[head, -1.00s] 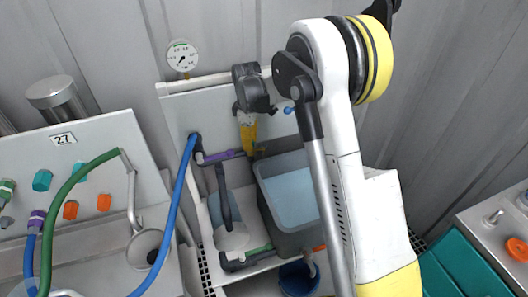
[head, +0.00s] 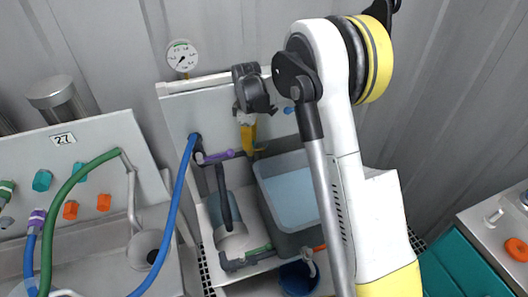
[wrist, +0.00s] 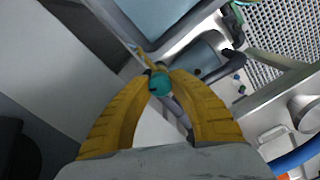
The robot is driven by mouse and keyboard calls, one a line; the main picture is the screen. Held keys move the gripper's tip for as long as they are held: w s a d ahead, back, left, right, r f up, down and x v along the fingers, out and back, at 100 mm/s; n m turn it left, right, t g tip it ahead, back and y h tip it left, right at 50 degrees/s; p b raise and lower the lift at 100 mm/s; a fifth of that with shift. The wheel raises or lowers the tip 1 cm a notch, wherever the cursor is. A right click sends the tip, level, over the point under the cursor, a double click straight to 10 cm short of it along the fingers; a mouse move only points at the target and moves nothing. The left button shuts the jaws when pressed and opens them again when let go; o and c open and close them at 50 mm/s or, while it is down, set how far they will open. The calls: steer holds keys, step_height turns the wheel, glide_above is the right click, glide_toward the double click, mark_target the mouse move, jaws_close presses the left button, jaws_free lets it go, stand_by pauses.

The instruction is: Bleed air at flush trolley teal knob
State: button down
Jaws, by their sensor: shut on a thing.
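The flush trolley (head: 206,121) stands against the wall, with a pale back panel and a grey tub on it. My gripper (head: 248,140) is in front of the back panel, its yellow fingers pointing down beside the tub. In the wrist view, the small round teal knob (wrist: 160,83) sits between the yellow fingertips of my gripper (wrist: 160,80), which are shut on it. In the head view the knob is hidden by my gripper.
A purple-handled valve (head: 218,156) and a blue hose (head: 180,195) lie left of my gripper. The grey tub (head: 282,215) is close on its right. A round gauge (head: 182,56) stands above.

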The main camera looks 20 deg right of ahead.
steer(key=m, duration=0.6)
steer(key=shift+m, duration=0.4)
steer(key=m, duration=0.6)
steer(key=c, duration=1.1)
jaws_free()
steer(key=shift+r, duration=0.15)
